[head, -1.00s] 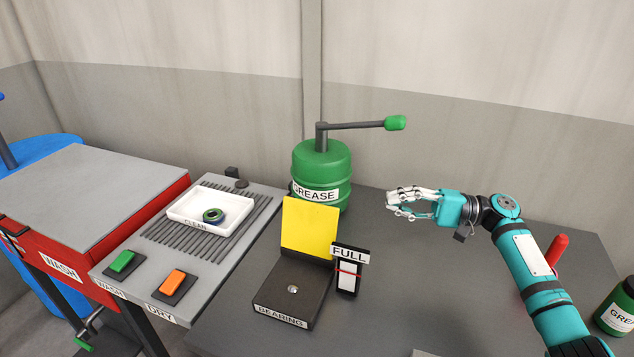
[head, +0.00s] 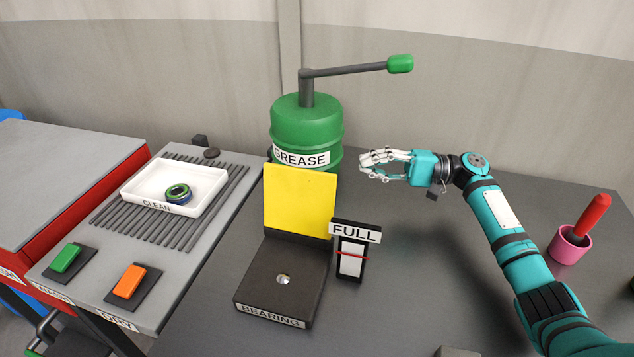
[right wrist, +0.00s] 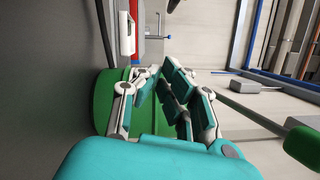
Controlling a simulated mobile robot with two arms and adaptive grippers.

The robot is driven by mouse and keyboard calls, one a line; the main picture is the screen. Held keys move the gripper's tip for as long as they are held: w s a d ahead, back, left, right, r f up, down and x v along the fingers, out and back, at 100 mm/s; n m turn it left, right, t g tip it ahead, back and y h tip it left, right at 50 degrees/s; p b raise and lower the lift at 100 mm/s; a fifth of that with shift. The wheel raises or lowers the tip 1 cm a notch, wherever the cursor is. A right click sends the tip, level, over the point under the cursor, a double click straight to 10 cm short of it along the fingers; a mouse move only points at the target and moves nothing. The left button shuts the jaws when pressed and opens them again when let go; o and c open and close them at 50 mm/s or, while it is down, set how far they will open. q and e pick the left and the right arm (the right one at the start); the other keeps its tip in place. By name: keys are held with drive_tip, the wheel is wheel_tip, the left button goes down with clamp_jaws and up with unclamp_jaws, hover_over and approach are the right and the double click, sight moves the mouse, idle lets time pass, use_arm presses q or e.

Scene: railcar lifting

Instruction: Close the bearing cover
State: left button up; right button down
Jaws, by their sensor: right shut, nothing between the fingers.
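The yellow bearing cover (head: 299,201) stands upright, open, at the back edge of the dark box labelled BEARING (head: 262,290). A small shiny round part (head: 284,279) sits in the top of the box. My right gripper (head: 368,166) is shut and empty, in the air right of the cover and above the table. It points left and does not touch the cover. In the right wrist view its fingers (right wrist: 160,75) show in front of the green grease drum. My left gripper is not in view.
The green GREASE drum (head: 306,128) with its crank handle (head: 400,64) stands behind the cover. The FULL gauge (head: 352,262) stands right of the box. A white CLEAN tray (head: 142,198) with rings lies at left. A pink cup (head: 570,248) with a red handle stands at right.

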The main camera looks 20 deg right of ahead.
drive_tip(key=a+p, duration=0.5)
drive_tip(key=a, duration=0.6)
drive_tip(key=shift+a+r, duration=0.3)
drive_tip(key=shift+r, duration=0.1)
drive_tip(key=shift+w, duration=0.15)
